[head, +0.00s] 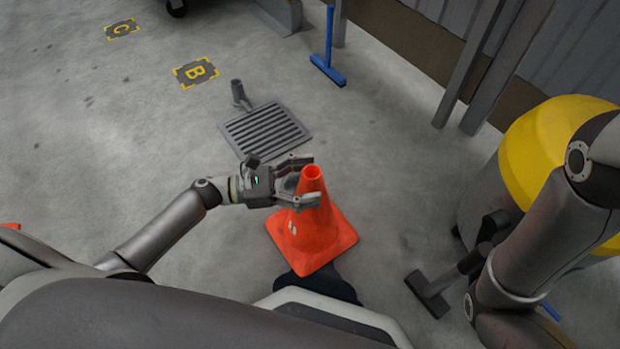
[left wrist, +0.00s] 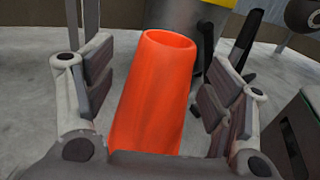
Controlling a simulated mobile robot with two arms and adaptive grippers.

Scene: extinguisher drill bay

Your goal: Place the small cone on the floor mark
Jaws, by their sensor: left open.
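The small orange cone (head: 318,238) stands upright on the floor in front of my base; its open top and upper body also show in the left wrist view (left wrist: 150,95). My left gripper (head: 306,180) is open, its fingers on either side of the cone's upper part. In the left wrist view, gaps show between the cone and both finger pads (left wrist: 160,85). Two floor marks lie at the upper left: mark B (head: 195,72), dark with yellow letter and corners, and mark C (head: 121,29) farther off. Both look bare. My right gripper is not visible.
A floor grate (head: 265,131) with a short grey pipe-like piece (head: 240,95) beside it lies between cone and marks. A blue broom (head: 328,68) stands behind. A yellow-topped drum (head: 545,140) and a dark T-shaped tool (head: 428,293) are at right. Floor left of the grate is clear.

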